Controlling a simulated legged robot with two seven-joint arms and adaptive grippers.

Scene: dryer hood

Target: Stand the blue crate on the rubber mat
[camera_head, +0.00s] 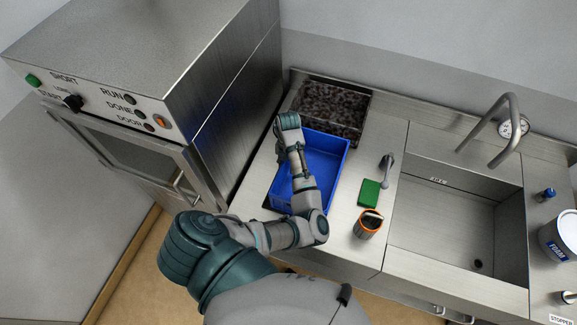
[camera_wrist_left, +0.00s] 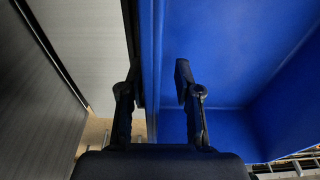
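The blue crate (camera_head: 328,150) stands on the steel counter, right of the steel machine. A dark mottled rectangle (camera_head: 345,98) behind it looks like the rubber mat; the crate's far end is close to its near edge. My left arm reaches over the crate's left side. My left gripper (camera_head: 288,122) is at the far left of the crate, its fingertips hidden in the head view. In the left wrist view the gripper (camera_wrist_left: 158,78) has its fingers apart, one on each side of the crate's wall (camera_wrist_left: 153,50), with a gap on the inner side. The crate looks empty. My right gripper is out of view.
The steel machine (camera_head: 215,80) stands close on the left. Right of the crate are a green pad (camera_head: 369,193), an orange-rimmed cup (camera_head: 368,224) and a grey-handled tool (camera_head: 387,165). Beyond are the sink (camera_head: 445,225) with a tap (camera_head: 498,125) and a white tub (camera_head: 562,236).

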